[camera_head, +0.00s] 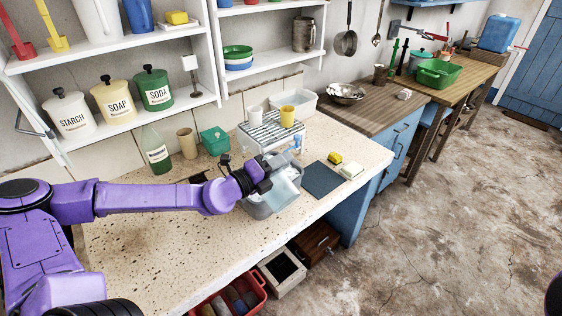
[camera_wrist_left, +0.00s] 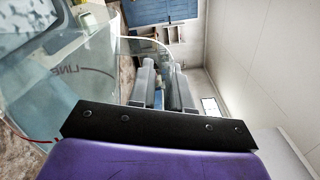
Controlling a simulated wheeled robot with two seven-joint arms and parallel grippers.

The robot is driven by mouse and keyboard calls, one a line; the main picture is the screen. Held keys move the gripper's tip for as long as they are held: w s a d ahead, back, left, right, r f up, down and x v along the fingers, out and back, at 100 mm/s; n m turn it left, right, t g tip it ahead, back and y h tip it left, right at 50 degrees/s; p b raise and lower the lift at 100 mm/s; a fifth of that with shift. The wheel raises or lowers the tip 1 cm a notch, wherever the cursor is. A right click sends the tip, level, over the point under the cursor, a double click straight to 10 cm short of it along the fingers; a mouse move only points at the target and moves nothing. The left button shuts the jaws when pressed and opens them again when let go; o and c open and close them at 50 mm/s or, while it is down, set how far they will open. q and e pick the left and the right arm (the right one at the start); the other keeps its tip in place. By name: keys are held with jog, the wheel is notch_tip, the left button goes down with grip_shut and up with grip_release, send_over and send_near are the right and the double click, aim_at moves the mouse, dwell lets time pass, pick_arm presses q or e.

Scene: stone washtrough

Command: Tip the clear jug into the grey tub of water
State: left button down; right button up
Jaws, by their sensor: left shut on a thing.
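The clear jug (camera_head: 284,184) is in my left gripper (camera_head: 262,180), over the grey tub (camera_head: 256,209) on the stone worktop. It looks tilted, but its exact angle is hard to read. In the left wrist view the see-through jug (camera_wrist_left: 60,75) fills the left side, with a red line and lettering on its wall. The grey fingers of the left gripper (camera_wrist_left: 160,88) are closed at the jug's handle. The jug and gripper hide part of the tub's inside, and I cannot make out any stream. My right gripper is not in view.
A wire rack (camera_head: 272,131) with a yellow cup (camera_head: 287,116) stands behind the tub. A dark mat (camera_head: 322,180), a yellow sponge (camera_head: 335,158) and a pale block (camera_head: 352,171) lie to its right. A green bottle (camera_head: 155,150) stands left. The worktop's front left is clear.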

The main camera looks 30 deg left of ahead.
pick_arm(q)
jog(key=shift+w+a+f+n+b, duration=0.1)
jog(key=shift+w+a+n+b, duration=0.15)
jog(key=shift+a+n+b, duration=0.4)
jog(key=shift+w+a+n, duration=0.15)
jog(key=shift+a+n, duration=0.2)
